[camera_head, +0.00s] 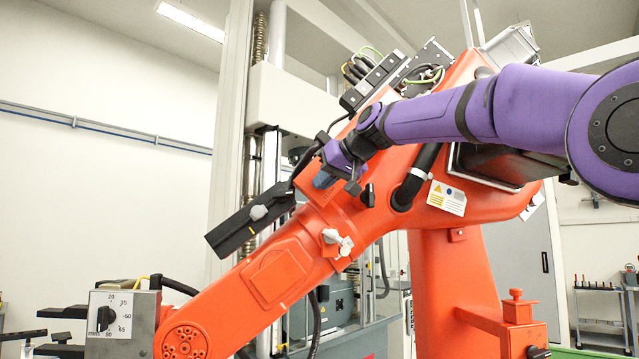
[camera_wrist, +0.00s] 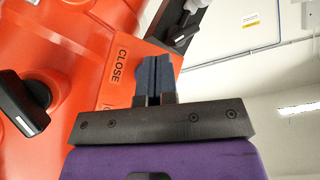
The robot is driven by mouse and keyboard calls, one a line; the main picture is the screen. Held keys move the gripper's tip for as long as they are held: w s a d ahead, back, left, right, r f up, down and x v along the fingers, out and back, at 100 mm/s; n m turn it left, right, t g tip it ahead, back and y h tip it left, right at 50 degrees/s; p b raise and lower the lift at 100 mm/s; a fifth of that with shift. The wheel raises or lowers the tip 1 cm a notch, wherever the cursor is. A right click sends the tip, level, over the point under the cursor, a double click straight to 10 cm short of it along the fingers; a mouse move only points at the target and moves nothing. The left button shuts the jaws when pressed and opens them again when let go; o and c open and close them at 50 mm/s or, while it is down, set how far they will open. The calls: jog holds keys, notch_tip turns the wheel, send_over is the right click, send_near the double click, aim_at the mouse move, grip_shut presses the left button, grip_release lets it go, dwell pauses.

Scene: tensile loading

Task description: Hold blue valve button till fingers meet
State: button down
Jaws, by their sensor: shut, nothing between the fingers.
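My gripper (camera_head: 324,179) is shut, with its dark blue-grey fingertips at the side of the large orange arm (camera_head: 270,275) in the head view. In the wrist view the two fingers (camera_wrist: 154,72) lie together over an orange face beside a black "CLOSE" label (camera_wrist: 122,68). No blue valve button shows apart from the fingers in either view; it may be hidden behind them. Whether the fingertips touch the orange face I cannot tell.
A black knob (camera_wrist: 24,104) stands left of the fingers in the wrist view. A black bar with a grey knob (camera_head: 258,212) juts out left of my gripper. A grey dial box (camera_head: 110,313) stands at the lower left. White wall fills the far left.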

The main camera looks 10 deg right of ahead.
jog(key=shift+w, duration=0.1)
dwell(0.6)
jog(key=shift+w, duration=0.3)
jog(key=shift+w, duration=0.5)
dwell(0.8)
jog(key=shift+s, duration=0.1)
dwell(3.4)
jog(key=shift+s, duration=0.8)
jog(key=shift+s, duration=0.15)
jog(key=shift+s+a, duration=0.1)
jog(key=shift+s, duration=2.3)
